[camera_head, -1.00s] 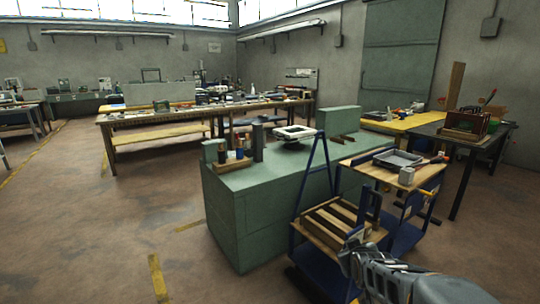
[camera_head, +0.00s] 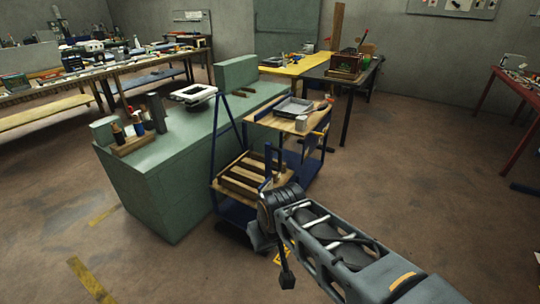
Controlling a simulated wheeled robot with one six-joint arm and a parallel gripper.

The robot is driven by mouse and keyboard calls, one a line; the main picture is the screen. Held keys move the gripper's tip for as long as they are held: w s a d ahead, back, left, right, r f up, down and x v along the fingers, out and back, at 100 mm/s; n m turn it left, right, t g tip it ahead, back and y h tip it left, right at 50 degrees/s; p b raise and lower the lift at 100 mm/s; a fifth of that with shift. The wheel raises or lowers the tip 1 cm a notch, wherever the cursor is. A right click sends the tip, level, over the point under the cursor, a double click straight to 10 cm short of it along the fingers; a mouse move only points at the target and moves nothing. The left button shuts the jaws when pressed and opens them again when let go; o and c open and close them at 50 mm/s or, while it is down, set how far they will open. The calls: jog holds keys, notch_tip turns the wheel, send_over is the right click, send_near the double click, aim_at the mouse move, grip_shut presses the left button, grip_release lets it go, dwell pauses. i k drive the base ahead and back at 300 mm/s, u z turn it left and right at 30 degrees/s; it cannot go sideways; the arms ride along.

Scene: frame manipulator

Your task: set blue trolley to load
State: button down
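The blue trolley (camera_head: 225,207) stands beside the right side of the green cabinet, at the middle of the head view. It has blue frame bars and a lower deck holding a slatted wooden crate (camera_head: 243,178). Behind it is a taller blue-framed cart with a wooden top (camera_head: 262,119); I cannot tell whether the two are joined. My arm reaches in from the lower right. My gripper (camera_head: 262,236) is at the front right of the trolley, overlapping its lower corner in the picture. Its fingers are mostly hidden, and contact with the trolley cannot be told.
The green cabinet (camera_head: 165,196) with tools and a white device (camera_head: 194,94) blocks the left side. A grey tray (camera_head: 293,107) lies on the cart top. A dark table (camera_head: 345,77) stands behind. A red table (camera_head: 512,88) is at far right. Open floor lies right and front left.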

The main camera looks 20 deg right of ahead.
aim_at(249, 176)
jog(key=z, duration=0.6)
jog(key=i, duration=1.05)
jog(key=u, duration=0.3)
